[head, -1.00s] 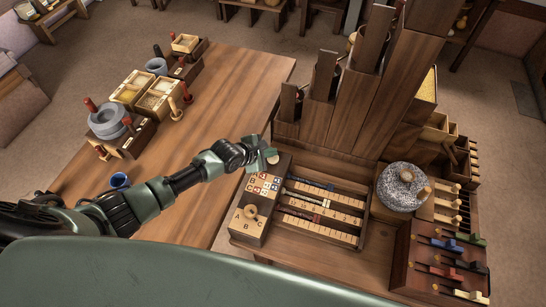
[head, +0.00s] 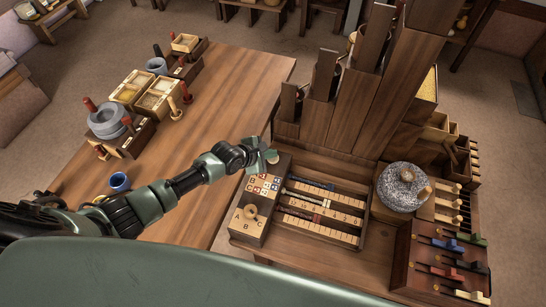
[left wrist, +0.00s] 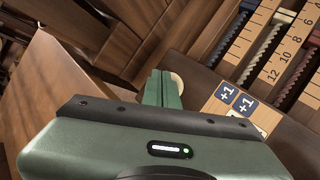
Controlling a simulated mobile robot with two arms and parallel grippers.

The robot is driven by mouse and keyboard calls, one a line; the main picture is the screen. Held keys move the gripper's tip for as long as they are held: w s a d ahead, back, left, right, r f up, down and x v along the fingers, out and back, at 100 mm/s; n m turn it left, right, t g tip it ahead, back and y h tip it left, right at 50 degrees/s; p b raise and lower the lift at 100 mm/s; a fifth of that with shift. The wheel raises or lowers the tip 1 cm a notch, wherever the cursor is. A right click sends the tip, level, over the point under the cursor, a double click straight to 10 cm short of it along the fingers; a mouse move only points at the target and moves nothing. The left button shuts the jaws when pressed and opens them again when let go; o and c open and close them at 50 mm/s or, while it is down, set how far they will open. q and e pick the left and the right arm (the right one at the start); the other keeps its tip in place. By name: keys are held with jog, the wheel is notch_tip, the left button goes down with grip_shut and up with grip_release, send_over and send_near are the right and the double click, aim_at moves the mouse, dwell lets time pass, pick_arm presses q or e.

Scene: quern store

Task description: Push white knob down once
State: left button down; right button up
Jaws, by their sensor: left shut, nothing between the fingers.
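The white knob (head: 271,157), a small pale round cap, sits at the far end of the wooden control box (head: 257,205). My left gripper (head: 262,157) is shut and empty, with its fingertips right beside the knob on its left. In the left wrist view the shut green fingers (left wrist: 162,88) partly cover a pale round edge (left wrist: 179,83), which looks like the knob. I cannot tell whether the fingers touch it. My right gripper is not in view.
A stone quern (head: 402,187) stands farther right.

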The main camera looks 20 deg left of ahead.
pick_arm(q)
jog(key=shift+s+f+b, duration=0.1)
jog(key=shift+f+b, duration=0.35)
jog(key=shift+f, duration=0.3)
dwell(0.4)
dwell(0.4)
jog(key=shift+r+p, duration=1.25)
jog(key=shift+p, duration=0.1)
notch_tip(320, 180, up, 5)
jog(key=p, duration=0.5)
jog(key=shift+r+p, duration=0.1)
jog(key=shift+p, duration=0.2)
